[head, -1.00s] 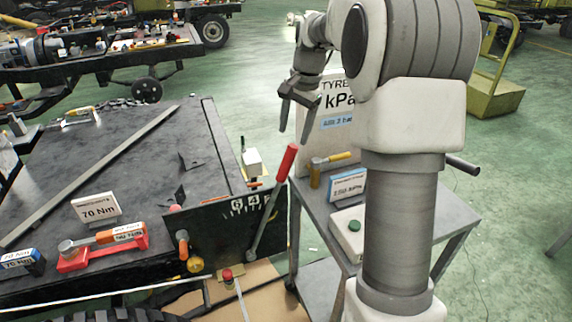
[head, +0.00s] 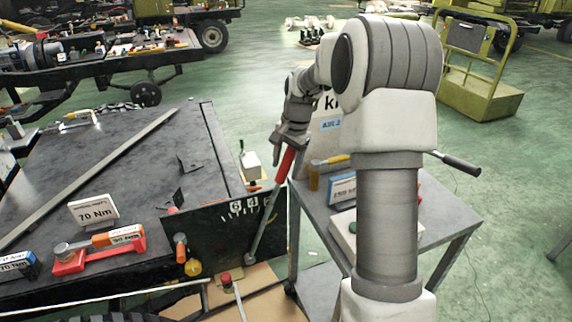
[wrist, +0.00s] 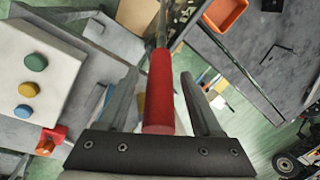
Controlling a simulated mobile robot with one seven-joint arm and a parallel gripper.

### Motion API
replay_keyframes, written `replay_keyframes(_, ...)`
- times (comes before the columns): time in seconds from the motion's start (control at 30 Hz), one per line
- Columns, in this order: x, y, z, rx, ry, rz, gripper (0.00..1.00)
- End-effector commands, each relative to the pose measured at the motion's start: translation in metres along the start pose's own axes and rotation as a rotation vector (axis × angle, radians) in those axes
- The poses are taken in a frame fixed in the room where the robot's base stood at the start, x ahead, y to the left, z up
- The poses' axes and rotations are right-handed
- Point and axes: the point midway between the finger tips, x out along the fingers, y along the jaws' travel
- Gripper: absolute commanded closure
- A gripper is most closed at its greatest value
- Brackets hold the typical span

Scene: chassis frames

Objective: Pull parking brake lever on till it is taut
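The parking brake lever (head: 261,226) is a grey bar with a red grip (head: 285,164). It stands in front of a dark plate with white number marks (head: 236,207) and leans up to the right. My gripper (head: 284,152) is at the upper end of the red grip, and its fingers partly hide the top. In the wrist view the red grip (wrist: 160,88) lies between my two fingers (wrist: 160,76). A gap shows on each side of it, so my gripper looks open around the grip, not closed on it.
A grey side table (head: 310,215) stands close right of the lever, with a box, a yellow-handled tool (head: 330,160) and signs. The dark workbench (head: 125,180) is at left, with a red torque tool holder (head: 100,258).

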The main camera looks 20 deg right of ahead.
Motion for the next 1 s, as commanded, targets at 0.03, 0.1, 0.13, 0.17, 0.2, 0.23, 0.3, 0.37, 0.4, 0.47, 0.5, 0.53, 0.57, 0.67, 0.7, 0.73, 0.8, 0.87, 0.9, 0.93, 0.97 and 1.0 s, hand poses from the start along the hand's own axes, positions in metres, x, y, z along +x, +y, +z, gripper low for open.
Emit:
replay_keyframes(0.03, -0.0002, 0.0, 0.0, 0.0, 0.0, 0.0, 0.42)
replay_keyframes(0.1, -0.0002, 0.0, 0.0, 0.0, 0.0, 0.0, 0.55)
replay_keyframes(0.13, -0.0003, 0.0, 0.0, 0.0, 0.0, 0.0, 0.6)
replay_keyframes(0.17, -0.0003, -0.0001, 0.0, 0.0, 0.0, 0.0, 0.66)
replay_keyframes(0.2, -0.0003, 0.0, 0.0, 0.0, 0.0, 0.0, 0.73)
replay_keyframes(0.23, -0.0004, -0.0001, 0.0, 0.0, 0.0, 0.0, 0.78)
replay_keyframes(0.3, -0.0004, -0.0001, 0.0, 0.0, 0.0, 0.0, 0.91)
replay_keyframes(0.37, -0.0005, -0.0001, 0.0, 0.0, 0.0, 0.0, 1.0)
replay_keyframes(0.4, -0.0005, -0.0001, 0.0, 0.0, 0.0, 0.0, 1.0)
replay_keyframes(0.47, -0.0005, -0.0001, 0.0, 0.0, 0.0, 0.0, 1.0)
replay_keyframes(0.5, -0.0006, -0.0001, 0.0, 0.0, 0.0, 0.0, 1.0)
replay_keyframes(0.53, -0.0006, -0.0001, 0.0, 0.0, 0.0, 0.0, 1.0)
replay_keyframes(0.57, -0.0006, -0.0001, 0.0, 0.0, 0.0, 0.0, 1.0)
replay_keyframes(0.67, -0.0006, -0.0001, 0.0, 0.0, 0.0, 0.0, 1.0)
replay_keyframes(0.7, -0.0007, -0.0001, 0.0, 0.0, 0.0, 0.0, 1.0)
replay_keyframes(0.73, -0.0007, -0.0001, 0.0, 0.0, 0.0, 0.0, 1.0)
replay_keyframes(0.8, -0.0007, -0.0001, -0.0001, 0.0, 0.0, 0.0, 1.0)
replay_keyframes(0.87, -0.0007, -0.0001, -0.0001, 0.0, 0.0, 0.0, 1.0)
replay_keyframes(0.9, -0.0008, -0.0001, -0.0001, -0.001, 0.0, 0.0, 1.0)
replay_keyframes(0.93, -0.0008, -0.0001, -0.0001, -0.001, 0.0, 0.0, 1.0)
replay_keyframes(0.97, -0.0008, -0.0001, -0.0001, 0.0, 0.0, 0.0, 1.0)
replay_keyframes(1.0, -0.0008, -0.0002, -0.0001, 0.0, 0.0, 0.0, 1.0)
